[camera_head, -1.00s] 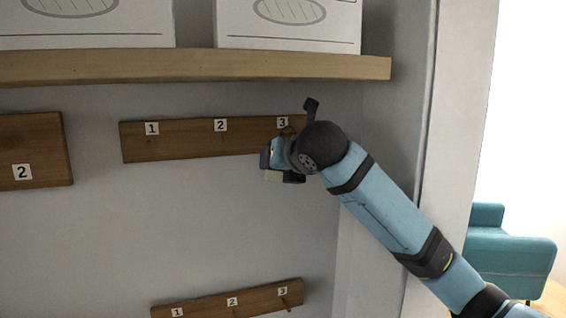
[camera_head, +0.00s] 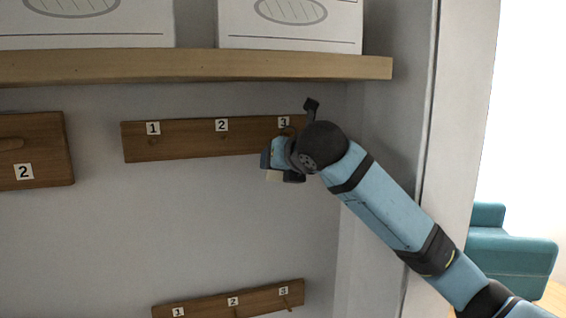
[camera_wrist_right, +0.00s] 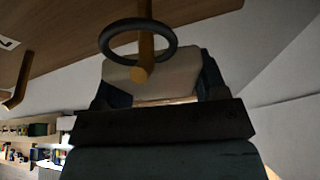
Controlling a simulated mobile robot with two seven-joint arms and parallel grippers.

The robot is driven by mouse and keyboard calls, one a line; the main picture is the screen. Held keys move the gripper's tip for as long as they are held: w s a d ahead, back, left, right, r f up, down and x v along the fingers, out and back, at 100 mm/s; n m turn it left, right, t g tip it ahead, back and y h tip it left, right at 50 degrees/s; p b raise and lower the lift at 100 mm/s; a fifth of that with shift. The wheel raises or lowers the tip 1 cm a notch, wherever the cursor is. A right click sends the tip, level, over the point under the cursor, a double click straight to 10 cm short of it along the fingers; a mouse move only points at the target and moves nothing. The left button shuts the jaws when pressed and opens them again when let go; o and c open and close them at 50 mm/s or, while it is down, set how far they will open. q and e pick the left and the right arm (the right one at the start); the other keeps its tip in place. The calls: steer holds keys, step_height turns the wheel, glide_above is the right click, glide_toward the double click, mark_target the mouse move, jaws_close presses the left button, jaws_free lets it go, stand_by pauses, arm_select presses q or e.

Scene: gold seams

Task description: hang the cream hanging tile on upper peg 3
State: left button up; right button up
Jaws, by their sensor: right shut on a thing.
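The cream hanging tile (camera_wrist_right: 165,75) is held in my right gripper (camera_wrist_right: 155,100), and a small cream edge of it shows in the head view (camera_head: 273,176). My right gripper (camera_head: 282,163) is in front of the right end of the upper peg board (camera_head: 185,140), just below label 3 (camera_head: 284,122). In the right wrist view the tile's dark ring (camera_wrist_right: 107,45) appears to be around a wooden peg (camera_wrist_right: 145,45), whose rounded tip overlaps the tile. The gripper hides upper peg 3 in the head view. My left gripper is out of view.
A wooden shelf (camera_head: 200,66) with white boxes (camera_head: 290,30) runs above the upper board. A lower peg board (camera_head: 250,300) is below. Another board (camera_head: 40,150) is at the left, with a brown rod-like shape (camera_head: 10,144) at the picture edge. A wall corner is close right.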

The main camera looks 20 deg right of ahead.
steer(key=shift+w+a+f, duration=0.1)
steer(key=shift+w+f, duration=0.25)
steer(key=shift+w, duration=0.1)
stand_by(1.1)
stand_by(0.4)
steer(key=o, duration=1)
steer(key=shift+o, duration=0.2)
steer(key=shift+r, duration=0.1)
